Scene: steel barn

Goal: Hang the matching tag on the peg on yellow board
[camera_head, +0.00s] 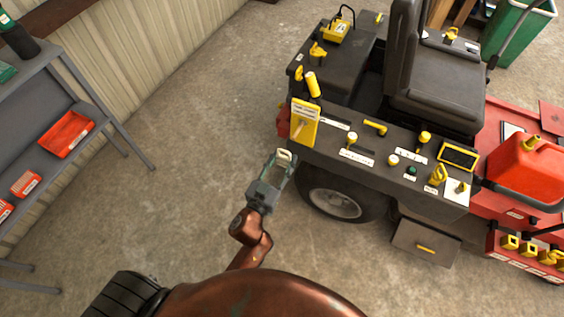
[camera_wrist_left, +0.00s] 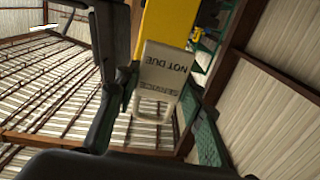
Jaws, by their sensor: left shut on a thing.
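The yellow board (camera_head: 307,138) stands at the near left corner of the vehicle's control panel, with a white printed label on its upper part. A pale peg (camera_head: 299,129) seems to stick out of its lower part. My left gripper (camera_head: 284,162) is shut on a white tag (camera_head: 284,155), just below and left of the board and apart from it in the head view. In the left wrist view the tag (camera_wrist_left: 164,68) reads "SERVICE NOT DUE" upside down, with a loop-like frame at its lower end. The yellow board (camera_wrist_left: 165,22) shows behind it. My right gripper is out of view.
The vehicle's dark panel (camera_head: 375,155) carries several yellow knobs and white labels. A black seat (camera_head: 430,60) rises behind it and a red fuel can (camera_head: 528,170) stands at right. A grey shelf with a red bin (camera_head: 66,134) is at left. The floor between is clear.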

